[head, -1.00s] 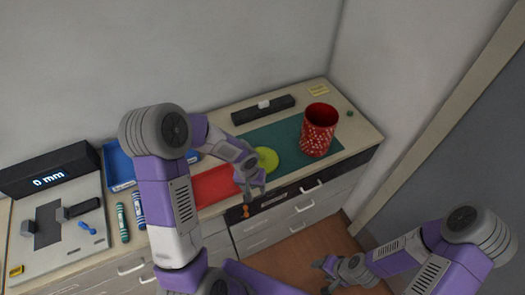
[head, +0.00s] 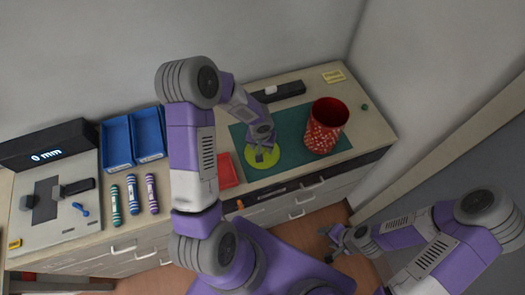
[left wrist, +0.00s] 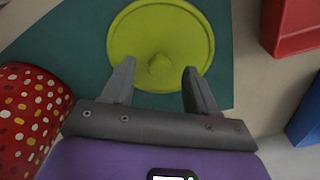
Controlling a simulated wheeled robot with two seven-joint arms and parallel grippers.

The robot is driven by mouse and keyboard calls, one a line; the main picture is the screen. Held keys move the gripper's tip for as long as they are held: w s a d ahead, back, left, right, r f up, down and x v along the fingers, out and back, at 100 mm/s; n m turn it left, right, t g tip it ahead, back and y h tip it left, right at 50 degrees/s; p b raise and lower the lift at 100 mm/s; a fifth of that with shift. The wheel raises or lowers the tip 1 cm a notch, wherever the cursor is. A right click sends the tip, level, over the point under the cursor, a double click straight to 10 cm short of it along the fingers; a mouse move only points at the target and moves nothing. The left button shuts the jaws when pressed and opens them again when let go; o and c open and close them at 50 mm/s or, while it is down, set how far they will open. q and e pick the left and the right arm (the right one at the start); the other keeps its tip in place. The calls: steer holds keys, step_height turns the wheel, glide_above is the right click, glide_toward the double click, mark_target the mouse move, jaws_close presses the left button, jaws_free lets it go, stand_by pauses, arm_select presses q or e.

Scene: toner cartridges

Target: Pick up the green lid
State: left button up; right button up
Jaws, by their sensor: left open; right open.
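The round yellow-green lid (head: 252,161) lies on the dark green mat, partly hidden by my left gripper in the head view. My left gripper (head: 262,150) is open above the lid. In the left wrist view its two fingers (left wrist: 158,78) are on either side of the knob, apart from it. My right gripper (head: 333,239) is open and empty, low over the floor in front of the cabinet.
A red spotted canister (head: 327,125) stands on the green mat (head: 300,155) right of the lid. A red tray (head: 227,171) and blue bins (head: 133,139) lie to the left. A black bar (head: 284,92) lies behind.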

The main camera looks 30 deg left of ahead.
arm_select(q)
steer(key=shift+f, duration=0.55)
steer(key=shift+w, duration=0.1)
jaws_close()
steer(key=shift+r, duration=0.1)
